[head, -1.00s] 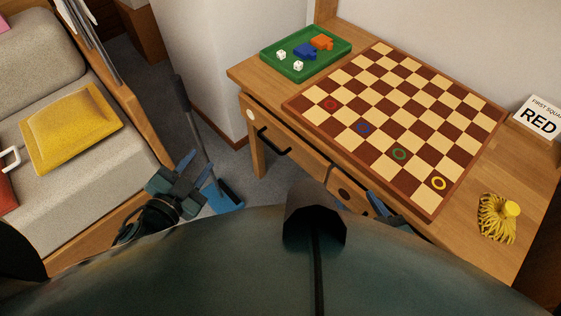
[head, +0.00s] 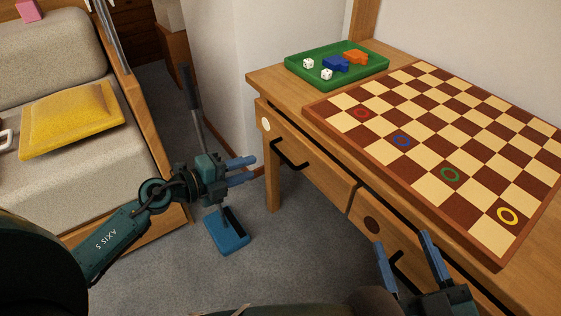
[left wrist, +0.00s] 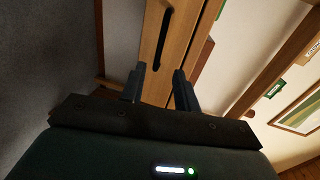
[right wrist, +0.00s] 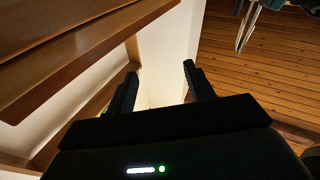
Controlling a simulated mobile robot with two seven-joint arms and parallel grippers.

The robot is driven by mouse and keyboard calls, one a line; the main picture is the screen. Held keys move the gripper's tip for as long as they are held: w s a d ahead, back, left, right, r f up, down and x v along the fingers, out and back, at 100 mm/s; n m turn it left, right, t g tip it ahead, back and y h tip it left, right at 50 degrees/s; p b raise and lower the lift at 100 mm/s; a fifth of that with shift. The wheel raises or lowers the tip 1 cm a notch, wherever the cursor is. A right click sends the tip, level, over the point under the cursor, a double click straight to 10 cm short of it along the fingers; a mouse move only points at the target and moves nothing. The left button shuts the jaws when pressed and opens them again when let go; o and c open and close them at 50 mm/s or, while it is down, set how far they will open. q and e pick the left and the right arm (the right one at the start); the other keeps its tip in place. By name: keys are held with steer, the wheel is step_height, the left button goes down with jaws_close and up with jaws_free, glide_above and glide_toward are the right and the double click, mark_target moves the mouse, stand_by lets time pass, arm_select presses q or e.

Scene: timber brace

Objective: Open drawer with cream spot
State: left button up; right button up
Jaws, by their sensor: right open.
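The drawer with the cream spot (head: 265,124) is the left one in the desk front; its front (head: 318,175) looks closed. Its black bar handle (head: 290,157) hangs below the spot's level, to its right. My left gripper (head: 250,170) is open and empty, left of this handle and apart from it, fingers pointing right. In the left wrist view a black handle (left wrist: 163,38) on a wooden front lies beyond the open fingers (left wrist: 160,86). My right gripper (head: 410,262) is open and empty in front of the drawer with the dark brown spot (head: 372,225); it also shows in the right wrist view (right wrist: 160,85).
A chessboard (head: 440,150) and a green tray (head: 300,72) with dice and coloured pieces are on the desk. A blue dustpan (head: 228,232) with an upright handle stands on the floor below my left gripper. A sofa with a yellow cushion (head: 70,118) is at left.

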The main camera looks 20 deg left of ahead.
arm_select(q)
steer(key=b+x, duration=0.2)
steer(key=x, duration=0.8)
jaws_close()
stand_by(0.4)
